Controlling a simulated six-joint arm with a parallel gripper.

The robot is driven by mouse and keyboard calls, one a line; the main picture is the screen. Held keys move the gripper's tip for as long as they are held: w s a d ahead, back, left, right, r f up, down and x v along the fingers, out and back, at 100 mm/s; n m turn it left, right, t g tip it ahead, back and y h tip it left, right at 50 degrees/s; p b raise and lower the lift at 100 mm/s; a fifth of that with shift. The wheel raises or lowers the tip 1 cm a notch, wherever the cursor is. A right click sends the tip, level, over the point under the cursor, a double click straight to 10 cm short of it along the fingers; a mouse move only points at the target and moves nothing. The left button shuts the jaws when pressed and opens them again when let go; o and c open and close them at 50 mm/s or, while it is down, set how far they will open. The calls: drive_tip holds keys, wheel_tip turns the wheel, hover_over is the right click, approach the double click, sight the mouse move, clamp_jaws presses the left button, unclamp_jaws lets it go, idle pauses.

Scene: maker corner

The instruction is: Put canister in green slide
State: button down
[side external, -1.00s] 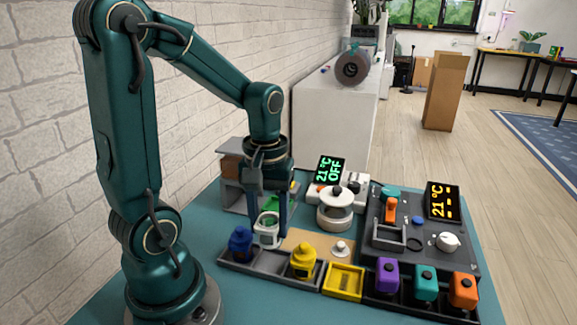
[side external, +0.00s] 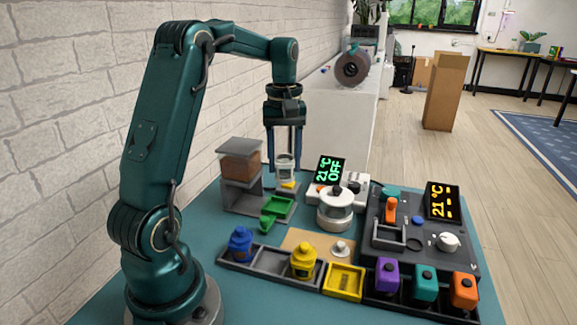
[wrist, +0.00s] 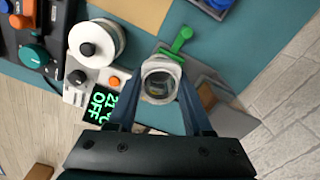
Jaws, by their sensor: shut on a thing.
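The canister (side external: 285,168) is a small pale, clear-walled cup. My gripper (side external: 285,160) is shut on it and holds it upright, raised, at the back of the bench, beside the brown-filled hopper. The wrist view shows it from above, its round open top (wrist: 160,80) between the fingers. The green slide (side external: 277,209) is a small green tray with a handle on the grey base of the hopper stand, lower and nearer the camera than the canister. In the wrist view, its green handle (wrist: 181,40) shows beyond the canister, which hides part of the slide.
The hopper (side external: 240,160) stands left of my gripper. A white round-topped device (side external: 336,208) and a green-lit display (side external: 329,170) are to the right. A tray with a blue bottle (side external: 241,243) and a yellow bottle (side external: 303,260) lies in front. A dark control panel (side external: 420,235) is further right.

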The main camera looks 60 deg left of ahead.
drive_tip(key=shift+n, duration=0.5)
drive_tip(key=shift+a+f, duration=0.6)
drive_tip(key=shift+f, duration=0.95)
drive_tip(key=shift+a+f, duration=0.65)
drive_tip(key=shift+f, duration=0.9)
drive_tip(key=shift+a+f, duration=0.6)
drive_tip(key=shift+f, duration=0.95)
drive_tip(key=shift+f, duration=0.55)
drive_tip(key=shift+c, duration=1.2)
unclamp_jaws()
drive_tip(key=shift+r, duration=0.1)
wheel_tip(320, 180, up, 7)
